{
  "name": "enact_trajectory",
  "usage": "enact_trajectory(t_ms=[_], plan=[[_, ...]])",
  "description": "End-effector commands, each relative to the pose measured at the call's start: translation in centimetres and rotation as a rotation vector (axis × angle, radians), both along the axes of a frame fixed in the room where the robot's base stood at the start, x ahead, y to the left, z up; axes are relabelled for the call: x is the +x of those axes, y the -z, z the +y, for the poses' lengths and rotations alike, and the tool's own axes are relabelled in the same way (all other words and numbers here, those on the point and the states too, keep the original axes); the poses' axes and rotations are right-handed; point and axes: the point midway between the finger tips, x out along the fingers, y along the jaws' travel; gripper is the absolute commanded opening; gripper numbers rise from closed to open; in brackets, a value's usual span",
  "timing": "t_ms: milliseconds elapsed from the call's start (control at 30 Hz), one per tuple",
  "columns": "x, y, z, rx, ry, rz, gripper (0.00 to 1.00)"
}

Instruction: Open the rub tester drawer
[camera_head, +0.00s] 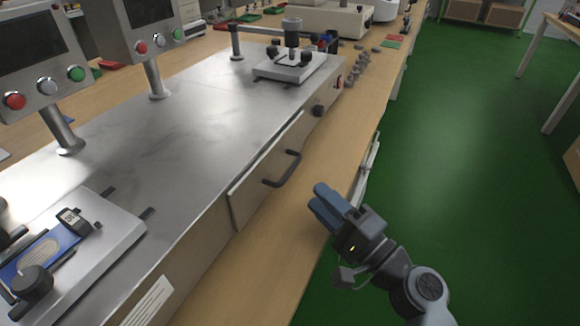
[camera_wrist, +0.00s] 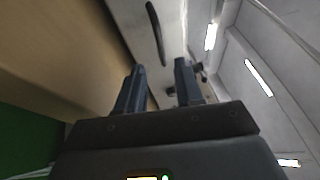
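The rub tester (camera_head: 185,125) is a long metal-topped machine on the wooden bench. Its drawer front (camera_head: 245,195) is a pale panel on the side facing me and looks flush or nearly flush with the body. A dark bar handle (camera_head: 286,172) sticks out from it. My gripper (camera_head: 316,196) is to the right of the handle and a little nearer to me, apart from it. In the wrist view my gripper (camera_wrist: 160,66) has its two fingers spread with nothing between them. The handle (camera_wrist: 157,32) shows beyond the fingertips there.
Two screens on posts with red and green buttons (camera_head: 77,74) stand on the machine. A rubbing fixture (camera_head: 290,66) sits at its far end, with several small weights (camera_head: 362,70) beside it. A strip of bare bench (camera_head: 262,262) lies before the drawer; green floor (camera_head: 460,150) is clear at right.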

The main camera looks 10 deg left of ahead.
Motion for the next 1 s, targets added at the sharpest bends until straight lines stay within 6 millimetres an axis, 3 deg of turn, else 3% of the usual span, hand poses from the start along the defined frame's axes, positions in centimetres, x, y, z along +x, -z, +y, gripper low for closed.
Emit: enact_trajectory(t_ms=[167, 600, 1000], plan=[[0.7, -0.3, 0.8, 0.004, -0.003, 0.0, 0.36], [4.8, -1.3, 5.2, 0.003, -0.002, 0.0, 0.36], [5.3, -1.3, 5.7, 0.003, 0.0, 0.0, 0.36]])
